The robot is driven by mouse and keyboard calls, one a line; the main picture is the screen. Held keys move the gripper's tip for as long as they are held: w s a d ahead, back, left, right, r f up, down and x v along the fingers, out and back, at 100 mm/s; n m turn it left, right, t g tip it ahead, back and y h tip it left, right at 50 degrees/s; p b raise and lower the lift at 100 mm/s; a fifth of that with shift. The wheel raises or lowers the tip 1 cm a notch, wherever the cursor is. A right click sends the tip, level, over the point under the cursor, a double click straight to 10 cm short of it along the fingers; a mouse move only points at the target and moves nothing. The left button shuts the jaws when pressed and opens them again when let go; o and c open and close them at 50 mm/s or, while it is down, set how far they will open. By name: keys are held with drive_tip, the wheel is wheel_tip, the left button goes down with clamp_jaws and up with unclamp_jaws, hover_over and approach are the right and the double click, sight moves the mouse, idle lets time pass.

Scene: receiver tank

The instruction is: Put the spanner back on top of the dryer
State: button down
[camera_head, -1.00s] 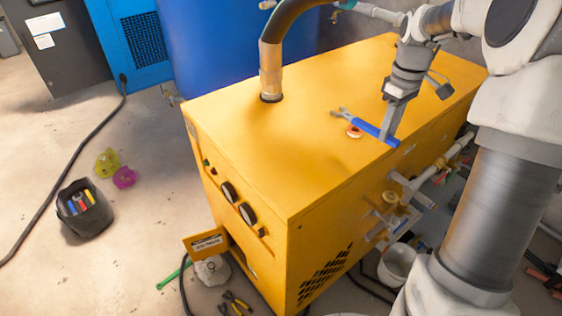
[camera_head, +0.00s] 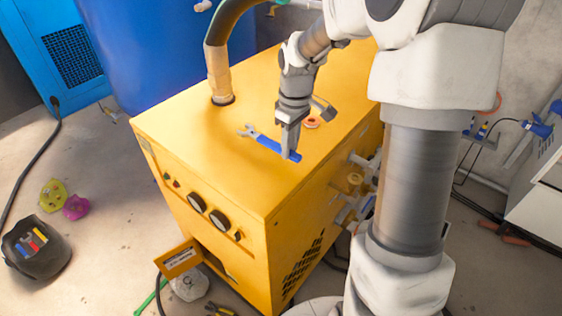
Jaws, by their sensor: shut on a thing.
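The dryer (camera_head: 205,140) is a large yellow box with a flat top and dials on its front face. The spanner (camera_head: 266,142) has a blue handle and a grey open jaw that points left. My gripper (camera_head: 290,150) comes down from above and is shut on the spanner near the right end of its handle. The spanner lies level over the right part of the dryer's top. I cannot tell whether it touches the surface or hangs just above it.
A roll of orange tape (camera_head: 312,122) sits on the dryer top, just behind the spanner. A thick hose (camera_head: 218,72) rises from the top at the left. Pipe fittings (camera_head: 353,183) stick out from the right side. The front part of the top is clear.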

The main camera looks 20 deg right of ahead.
sight(282, 173)
drive_tip(key=shift+s+a+f, duration=0.1)
drive_tip(key=shift+a+f, duration=0.2)
drive_tip(key=shift+a, duration=0.2)
drive_tip(key=shift+a+f, duration=0.25)
drive_tip(key=shift+a, duration=0.2)
drive_tip(key=shift+f, duration=2.1)
drive_tip(key=c, duration=0.7)
unclamp_jaws()
drive_tip(key=r, duration=1.2)
drive_tip(key=shift+s+d, duration=0.15)
drive_tip(key=shift+s, duration=0.2)
drive_tip(key=shift+r, duration=0.1)
